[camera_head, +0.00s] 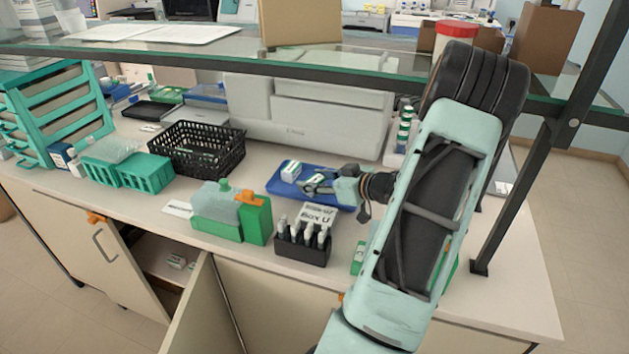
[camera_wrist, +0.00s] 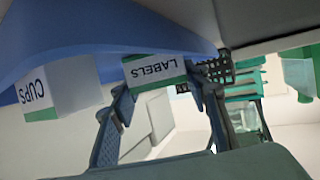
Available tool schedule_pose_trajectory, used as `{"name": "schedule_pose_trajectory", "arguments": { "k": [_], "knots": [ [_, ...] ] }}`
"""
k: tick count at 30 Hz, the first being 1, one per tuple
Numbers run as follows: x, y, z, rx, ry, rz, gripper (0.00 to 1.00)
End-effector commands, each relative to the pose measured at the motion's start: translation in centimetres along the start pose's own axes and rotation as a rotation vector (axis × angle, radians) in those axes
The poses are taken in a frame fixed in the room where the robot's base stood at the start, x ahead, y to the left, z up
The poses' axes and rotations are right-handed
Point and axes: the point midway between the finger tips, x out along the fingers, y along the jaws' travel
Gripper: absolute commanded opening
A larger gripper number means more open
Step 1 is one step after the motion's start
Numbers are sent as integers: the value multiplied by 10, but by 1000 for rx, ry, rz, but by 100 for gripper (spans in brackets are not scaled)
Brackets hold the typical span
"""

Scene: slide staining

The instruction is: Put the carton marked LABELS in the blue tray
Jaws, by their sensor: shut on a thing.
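My gripper (camera_head: 326,187) is over the blue tray (camera_head: 273,184) in the head view. The wrist view shows my gripper (camera_wrist: 158,88) shut on the carton marked LABELS (camera_wrist: 154,71), white with a green band, one finger on each side. In the head view the LABELS carton (camera_head: 316,180) is partly hidden by the fingers. It is over or in the tray; whether it touches the tray floor I cannot tell. A carton marked CUPS (camera_wrist: 52,92) sits in the tray to its left, also seen in the head view (camera_head: 290,170). The wrist view looks upside down.
A black basket (camera_head: 196,148) stands left of the tray. A green box (camera_head: 230,215) and a dark bottle rack (camera_head: 303,246) with a white box stand in front. A large grey machine (camera_head: 305,115) is behind, under a glass shelf (camera_head: 200,57). Cupboard doors hang open below.

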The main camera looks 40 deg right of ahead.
Motion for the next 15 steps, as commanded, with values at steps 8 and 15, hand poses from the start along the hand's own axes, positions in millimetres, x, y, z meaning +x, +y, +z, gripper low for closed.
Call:
{"name": "schedule_pose_trajectory", "arguments": {
  "k": [8,15],
  "knots": [
    [1,0,2,1,0,0,60],
    [0,0,1,0,0,0,60]
  ]
}}
